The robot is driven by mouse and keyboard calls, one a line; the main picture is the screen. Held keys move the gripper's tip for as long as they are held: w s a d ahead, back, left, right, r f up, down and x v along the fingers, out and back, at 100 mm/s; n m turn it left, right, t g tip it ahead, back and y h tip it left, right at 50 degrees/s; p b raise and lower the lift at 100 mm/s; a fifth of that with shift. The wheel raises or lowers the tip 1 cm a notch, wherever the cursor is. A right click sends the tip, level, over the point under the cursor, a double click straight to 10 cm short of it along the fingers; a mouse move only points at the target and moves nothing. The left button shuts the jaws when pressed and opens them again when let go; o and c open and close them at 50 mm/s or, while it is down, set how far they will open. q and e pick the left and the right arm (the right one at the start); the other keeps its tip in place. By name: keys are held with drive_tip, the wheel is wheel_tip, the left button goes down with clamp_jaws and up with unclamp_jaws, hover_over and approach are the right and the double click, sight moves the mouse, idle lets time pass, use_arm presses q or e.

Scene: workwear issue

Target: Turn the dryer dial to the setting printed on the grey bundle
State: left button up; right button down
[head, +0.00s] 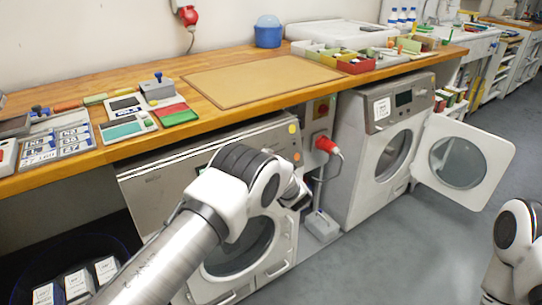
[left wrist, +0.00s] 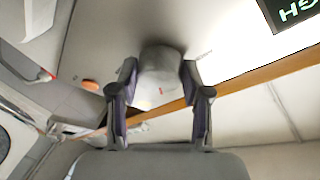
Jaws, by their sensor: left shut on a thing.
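My left gripper (left wrist: 160,95) is shut on a grey round dial (left wrist: 162,62) in the left wrist view, with one finger on each side of it. A small red mark shows on the dial's pale face. The dial sits on the grey front panel of a machine; beside it is a dark display (left wrist: 291,14) with cut-off green letters, including G and H. In the head view my left arm reaches to the near machine (head: 165,180), hiding the dial. I cannot pick out a grey bundle. My right arm shows at the right edge; its gripper is out of view.
A wooden worktop (head: 335,88) runs above the near machine. A second machine (head: 350,150) stands to the right with its round door (head: 458,160) open into the aisle. White-labelled items (head: 77,285) lie in a dark container at lower left.

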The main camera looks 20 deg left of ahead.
use_arm(q)
drive_tip(key=shift+m, duration=0.5)
drive_tip(key=o, duration=1.2)
drive_tip(key=shift+c, duration=0.2)
